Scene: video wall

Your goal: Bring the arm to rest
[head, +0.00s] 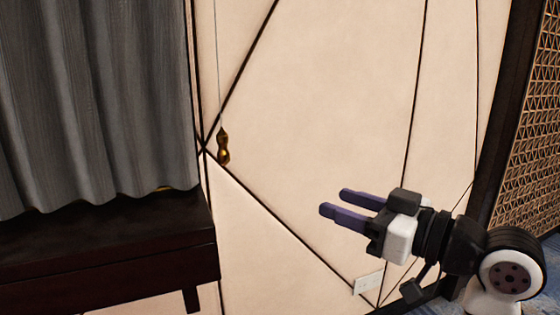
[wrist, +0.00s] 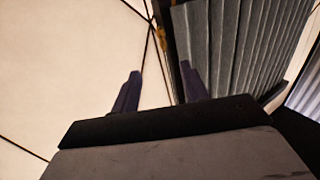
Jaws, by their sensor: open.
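My gripper (head: 335,205) is on the right side of the head view, in front of the cream wall panels. Its two purple fingers point left and are apart, with nothing between them. In the wrist view my gripper (wrist: 163,85) shows the same two fingers spread, with the wall and a strip of curtain beyond them. My arm reaches in from the lower right of the head view.
A grey curtain (head: 95,100) hangs at left above a dark wooden table (head: 100,240). A brass cord pull (head: 223,147) hangs by the curtain. A wall outlet (head: 368,284) sits low. A lattice panel (head: 530,130) stands at right, with blue carpet below.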

